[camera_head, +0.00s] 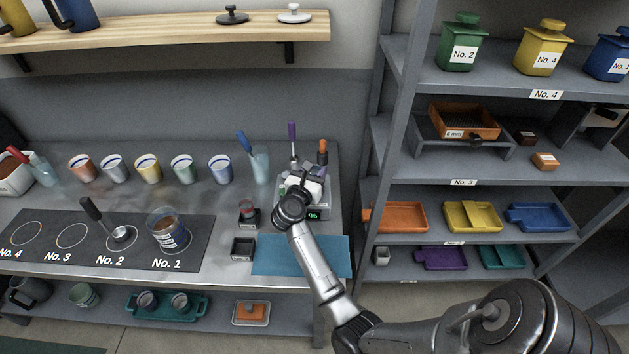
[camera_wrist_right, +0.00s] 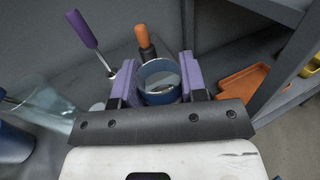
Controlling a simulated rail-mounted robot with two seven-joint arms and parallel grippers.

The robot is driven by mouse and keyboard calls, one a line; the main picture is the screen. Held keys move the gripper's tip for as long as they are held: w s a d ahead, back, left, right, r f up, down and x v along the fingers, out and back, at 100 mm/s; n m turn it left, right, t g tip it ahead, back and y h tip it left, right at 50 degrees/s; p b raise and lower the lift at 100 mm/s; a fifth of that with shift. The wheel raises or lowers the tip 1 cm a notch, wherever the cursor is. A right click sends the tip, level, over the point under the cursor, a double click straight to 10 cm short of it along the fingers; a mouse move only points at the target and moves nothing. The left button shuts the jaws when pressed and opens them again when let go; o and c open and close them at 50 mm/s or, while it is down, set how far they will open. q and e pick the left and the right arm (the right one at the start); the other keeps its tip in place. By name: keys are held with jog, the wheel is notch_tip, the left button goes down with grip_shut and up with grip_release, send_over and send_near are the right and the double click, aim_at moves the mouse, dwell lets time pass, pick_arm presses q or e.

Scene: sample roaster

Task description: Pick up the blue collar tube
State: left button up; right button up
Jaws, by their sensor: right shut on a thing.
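The blue collar tube (camera_wrist_right: 160,98) shows in the right wrist view as a round blue ring, open at the top, between the two purple-padded fingers. My right gripper (camera_wrist_right: 157,78) is shut on it, with one finger on each side. In the head view my right gripper (camera_head: 302,184) is at the back right of the bench, over a scale with a lit display (camera_head: 313,216). The wrist hides the tube there, and I cannot tell whether the tube touches what is below. My left gripper is not in view.
A purple-handled tool (camera_head: 292,140) and an orange-handled tool (camera_head: 322,152) stand close behind the gripper. A glass with a blue-handled tool (camera_head: 260,165) is to the left, beside several cups. A shelf rack (camera_head: 390,120) rises on the right. A blue mat (camera_head: 290,262) lies clear in front.

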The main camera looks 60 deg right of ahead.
jog(key=c, duration=0.4)
jog(key=shift+o, duration=0.2)
jog(key=shift+r, duration=0.2)
jog(key=shift+r, duration=0.25)
jog(key=s+a+r+p, duration=0.1)
jog(key=s+r+p, duration=0.3)
jog(key=s+r, duration=0.6)
jog(key=shift+s+a+p, duration=0.3)
jog(key=shift+s+a, duration=0.05)
jog(key=shift+s, duration=0.3)
